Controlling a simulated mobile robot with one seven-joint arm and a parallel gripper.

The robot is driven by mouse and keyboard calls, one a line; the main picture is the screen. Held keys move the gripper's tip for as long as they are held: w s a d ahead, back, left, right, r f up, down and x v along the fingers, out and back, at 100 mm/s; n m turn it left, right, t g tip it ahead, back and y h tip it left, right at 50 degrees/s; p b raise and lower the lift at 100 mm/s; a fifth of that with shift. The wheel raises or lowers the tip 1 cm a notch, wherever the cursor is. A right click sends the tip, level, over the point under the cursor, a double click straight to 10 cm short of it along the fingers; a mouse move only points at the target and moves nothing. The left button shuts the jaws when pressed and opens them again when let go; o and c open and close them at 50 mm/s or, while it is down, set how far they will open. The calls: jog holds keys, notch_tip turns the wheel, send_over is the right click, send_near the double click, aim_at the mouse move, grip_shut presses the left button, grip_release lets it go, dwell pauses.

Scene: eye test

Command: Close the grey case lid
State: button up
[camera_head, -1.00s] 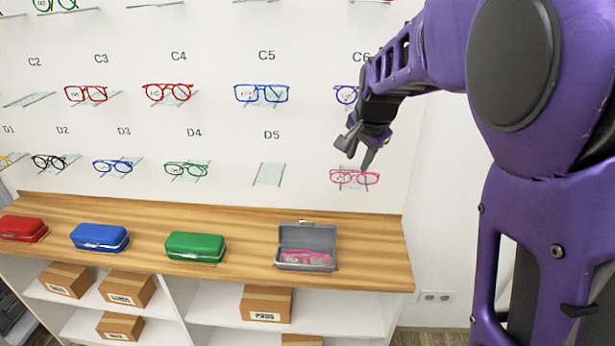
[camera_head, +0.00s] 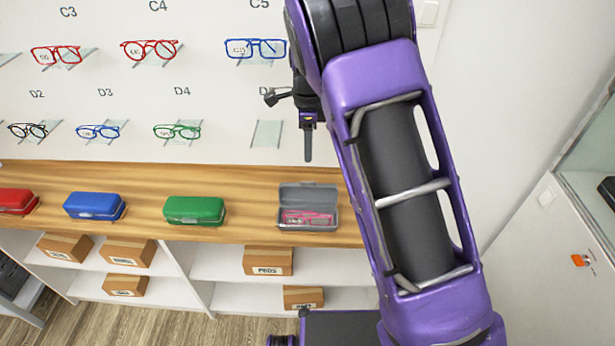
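The grey case (camera_head: 283,217) stands open on the wooden counter, right of the green case. Its lid (camera_head: 308,192) is raised at the back. Pink glasses (camera_head: 307,218) lie inside the case. My gripper (camera_head: 290,128) is above and behind the case in the picture, in front of the wall near the D5 shelf. Its two fingers are spread apart, one pointing left and one pointing down, with nothing between them. It is not touching the case. My purple arm hides the counter and wall to the right of the case.
A green case (camera_head: 195,211), a blue case (camera_head: 94,206) and a red case (camera_head: 15,202), all shut, stand in a row on the counter (camera_head: 145,180). Glasses on small wall shelves hang above. Cardboard boxes (camera_head: 268,260) sit on the shelves below. Counter in front of the wall is bare.

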aim_at(308, 183)
notch_tip(308, 183, down, 11)
jog(key=shift+r, duration=0.1)
dwell(0.3)
grip_shut()
dwell(1.3)
